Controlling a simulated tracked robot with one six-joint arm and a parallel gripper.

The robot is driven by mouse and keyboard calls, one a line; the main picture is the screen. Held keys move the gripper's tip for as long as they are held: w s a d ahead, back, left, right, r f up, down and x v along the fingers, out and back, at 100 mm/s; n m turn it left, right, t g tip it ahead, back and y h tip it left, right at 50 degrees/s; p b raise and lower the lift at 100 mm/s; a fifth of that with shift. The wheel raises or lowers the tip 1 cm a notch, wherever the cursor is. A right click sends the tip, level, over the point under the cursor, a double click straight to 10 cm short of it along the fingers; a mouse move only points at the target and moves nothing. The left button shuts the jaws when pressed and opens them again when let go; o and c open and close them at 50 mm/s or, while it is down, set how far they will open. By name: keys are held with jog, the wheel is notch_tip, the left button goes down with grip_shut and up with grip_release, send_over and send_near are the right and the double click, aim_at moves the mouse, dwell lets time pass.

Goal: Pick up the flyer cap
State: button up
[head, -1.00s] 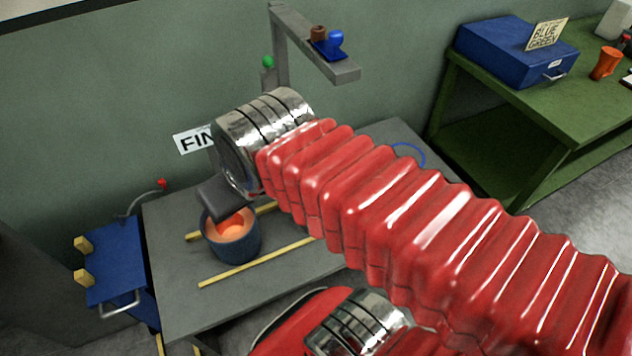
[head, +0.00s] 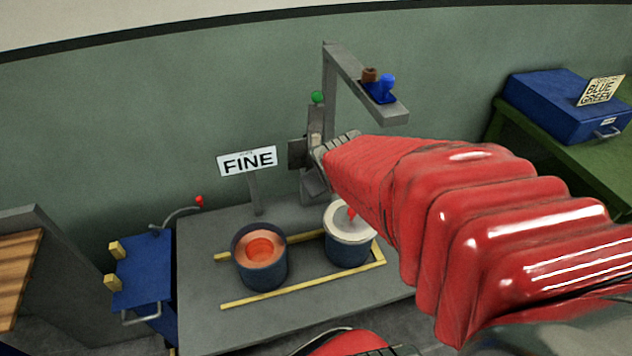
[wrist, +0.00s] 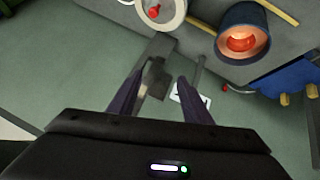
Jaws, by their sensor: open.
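A white round lid with a red knob, which looks to be the flyer cap (head: 342,217), sits on a dark blue drum (head: 347,252) on the grey table. My red-sleeved arm partly covers it in the head view. It also shows at the top edge of the wrist view (wrist: 172,19), partly cut off. My gripper (wrist: 160,78) is open and empty, with its two dark fingers apart from the cap. In the head view my gripper (head: 308,165) is beside the grey post, above and behind the cap.
A second drum with a copper-coloured inside (head: 260,262) stands left of the capped one, between yellow rails (head: 275,292). A grey post with an overhead arm (head: 331,85) and a FINE sign (head: 247,161) stand behind. A blue cart (head: 142,272) is at left.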

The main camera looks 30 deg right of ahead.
jog(key=d+f+n+t, duration=0.1)
jog(key=d+f+t, duration=0.1)
jog(key=d+f, duration=1.1)
jog(key=m+t+y, duration=0.1)
jog(key=t+y, duration=0.2)
jog(key=t, duration=0.2)
send_near(353, 216)
jog(key=r+v, duration=0.1)
jog(key=v, duration=0.1)
jog(key=shift+s+d+f, duration=0.1)
jog(key=shift+d+f, duration=0.05)
jog(key=shift+d, duration=0.05)
jog(key=x, duration=0.7)
jog(key=shift+w+a+f, duration=0.1)
jog(key=shift+w+f, duration=0.2)
jog(key=shift+w, duration=0.05)
jog(key=shift+w+f, duration=0.15)
jog(key=shift+w, duration=0.25)
